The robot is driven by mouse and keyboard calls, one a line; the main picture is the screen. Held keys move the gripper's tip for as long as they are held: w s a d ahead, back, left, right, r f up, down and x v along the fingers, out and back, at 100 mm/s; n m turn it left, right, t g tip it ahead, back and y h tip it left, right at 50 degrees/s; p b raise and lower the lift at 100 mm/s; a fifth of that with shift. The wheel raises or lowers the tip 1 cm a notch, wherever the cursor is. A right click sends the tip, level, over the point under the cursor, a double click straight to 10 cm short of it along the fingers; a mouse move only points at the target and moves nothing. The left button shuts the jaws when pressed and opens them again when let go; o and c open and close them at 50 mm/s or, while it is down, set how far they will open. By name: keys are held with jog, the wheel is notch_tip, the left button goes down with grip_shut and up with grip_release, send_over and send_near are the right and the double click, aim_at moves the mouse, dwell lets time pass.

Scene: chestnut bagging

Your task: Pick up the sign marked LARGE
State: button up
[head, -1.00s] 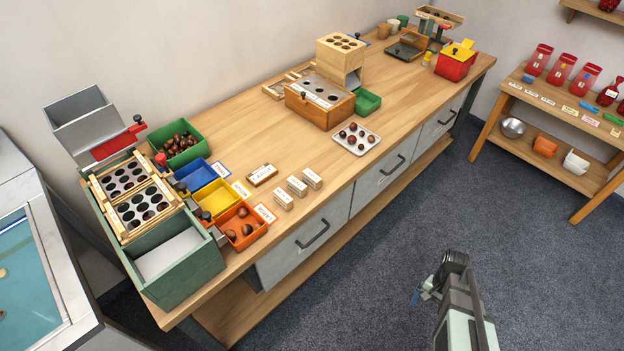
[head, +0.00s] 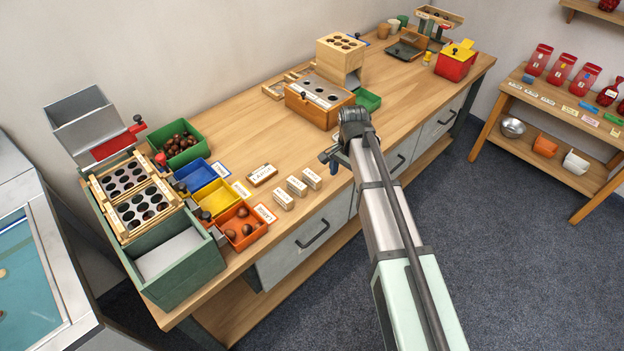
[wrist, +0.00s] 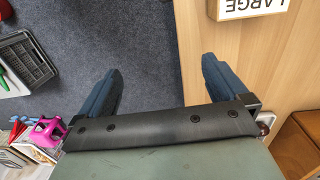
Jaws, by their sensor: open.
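The sign marked LARGE (head: 262,174) is a small wooden block with a white face. My gripper (head: 331,160) is at the bench's front edge, right of the signs. In the wrist view its dark blue fingers (wrist: 163,85) are wide apart with nothing between them. The left finger is over carpet, the right over wood.
Yellow (head: 219,202), blue (head: 195,174) and orange (head: 239,226) bins stand left of the signs. A wooden box (head: 318,102) stands behind my arm. Bare wood lies between the LARGE sign and that box.

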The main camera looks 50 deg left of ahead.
notch_tip(320, 180, up, 10)
send_over(310, 177)
jog(key=shift+y, duration=0.3)
notch_tip(310, 177, down, 13)
jog(key=shift+f, duration=0.15)
jog(key=c, duration=1)
